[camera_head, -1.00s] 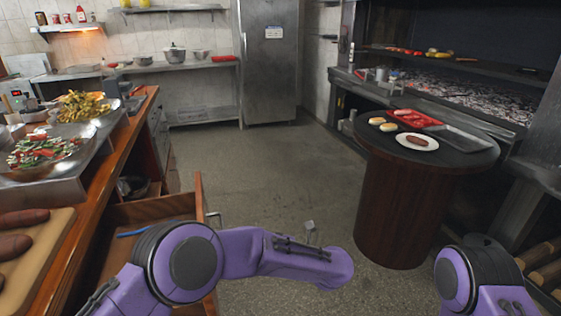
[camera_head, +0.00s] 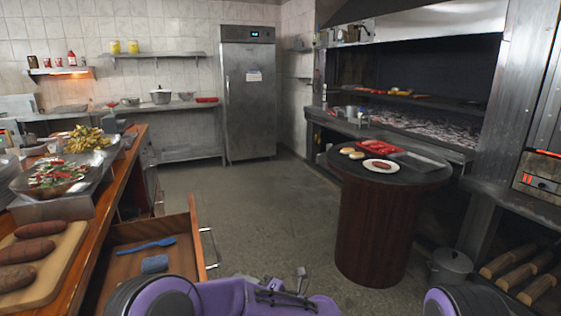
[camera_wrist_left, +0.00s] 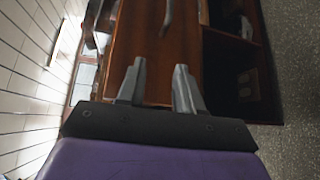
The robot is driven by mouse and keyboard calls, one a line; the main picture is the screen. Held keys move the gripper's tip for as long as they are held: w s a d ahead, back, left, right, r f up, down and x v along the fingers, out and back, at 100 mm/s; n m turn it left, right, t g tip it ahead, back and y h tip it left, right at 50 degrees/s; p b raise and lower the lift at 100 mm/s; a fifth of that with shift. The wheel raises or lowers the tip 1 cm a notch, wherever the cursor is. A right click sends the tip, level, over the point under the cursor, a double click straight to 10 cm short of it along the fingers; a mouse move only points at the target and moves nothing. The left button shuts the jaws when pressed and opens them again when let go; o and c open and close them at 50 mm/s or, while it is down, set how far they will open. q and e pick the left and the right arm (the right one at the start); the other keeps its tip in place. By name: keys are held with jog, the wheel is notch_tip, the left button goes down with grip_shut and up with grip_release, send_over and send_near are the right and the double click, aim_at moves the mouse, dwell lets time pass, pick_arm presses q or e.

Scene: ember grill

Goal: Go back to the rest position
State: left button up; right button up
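My left gripper (camera_wrist_left: 157,88) shows in the left wrist view with its two grey fingers apart and nothing between them. Behind the fingers is brown wooden furniture (camera_wrist_left: 155,50).
An open drawer (camera_head: 205,243) with a blue utensil (camera_head: 146,246) and a blue cloth-like item (camera_head: 154,264) juts out at left. A round table (camera_head: 428,177) bears a plate, buns and trays at right. A pot (camera_head: 450,268) stands beside it. The middle floor is clear.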

pick_arm(q)
notch_tip(320, 180, down, 8)
jog(key=m+t+h, duration=0.6)
jog(key=m, duration=0.6)
jog(key=s+a+f+m+g+h+p, duration=0.1)
jog(key=s+a+f+m+h, duration=0.25)
jog(key=f, duration=0.25)
jog(key=s+a+f+m+g+h+p, duration=0.1)
jog(key=s+a+f+m+g+h, duration=0.15)
jog(key=s+f+m, duration=0.25)
jog(key=s+a+f+m+g, duration=0.1)
jog(key=s+a+g, duration=0.1)
jog(key=s+a, duration=0.3)
jog(key=s+a+f+m+g+p, duration=0.1)
jog(key=s+a, duration=0.4)
jog(key=s, duration=0.8)
jog(key=s+a+f+m+g+y+p, duration=0.1)
jog(key=s+a+f+g, duration=0.2)
jog(key=s, duration=0.6)
jog(key=a+g, duration=0.2)
jog(key=shift+s+a+f, duration=0.15)
jog(key=shift+a, duration=0.25)
